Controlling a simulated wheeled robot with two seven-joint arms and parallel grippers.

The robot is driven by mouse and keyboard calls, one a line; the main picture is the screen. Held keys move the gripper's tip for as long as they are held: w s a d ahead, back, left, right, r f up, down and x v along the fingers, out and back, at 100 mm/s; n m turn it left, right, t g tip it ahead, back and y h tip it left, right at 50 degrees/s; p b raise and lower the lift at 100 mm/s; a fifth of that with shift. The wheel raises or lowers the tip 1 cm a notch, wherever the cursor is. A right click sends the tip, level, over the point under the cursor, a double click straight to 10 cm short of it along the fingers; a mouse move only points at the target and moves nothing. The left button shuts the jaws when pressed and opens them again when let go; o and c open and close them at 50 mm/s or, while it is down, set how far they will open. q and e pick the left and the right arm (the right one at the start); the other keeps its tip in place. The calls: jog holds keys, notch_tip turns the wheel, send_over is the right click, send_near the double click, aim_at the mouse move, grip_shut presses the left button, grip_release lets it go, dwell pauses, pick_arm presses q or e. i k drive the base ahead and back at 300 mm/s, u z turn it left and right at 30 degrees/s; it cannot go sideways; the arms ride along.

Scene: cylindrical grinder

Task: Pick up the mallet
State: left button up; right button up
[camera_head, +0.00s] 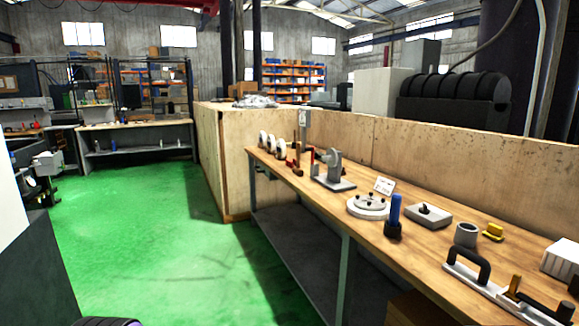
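A tool with an upright blue handle and a dark block at its lower end (395,214) stands near the front edge of the long wooden workbench (330,205) on the right. It looks like the mallet, with its head down on the bench top. Neither of my grippers shows in the head view, so nothing is seen near it.
Around it are a round grey plate with knobs (368,206), a grey block (428,215), a grey cup (466,235) and a black-handled fixture (467,262). A plywood wall (440,160) runs behind the bench. The green floor (170,240) left of it is clear.

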aim_at(297, 170)
jog(key=u, duration=0.55)
jog(key=k, duration=1.3)
jog(key=u, duration=0.55)
jog(key=i, duration=4.4)
jog(key=z, duration=0.55)
jog(key=i, duration=1.1)
jog(key=z, duration=1.6)
jog(key=i, duration=0.8)
jog(key=z, duration=0.95)
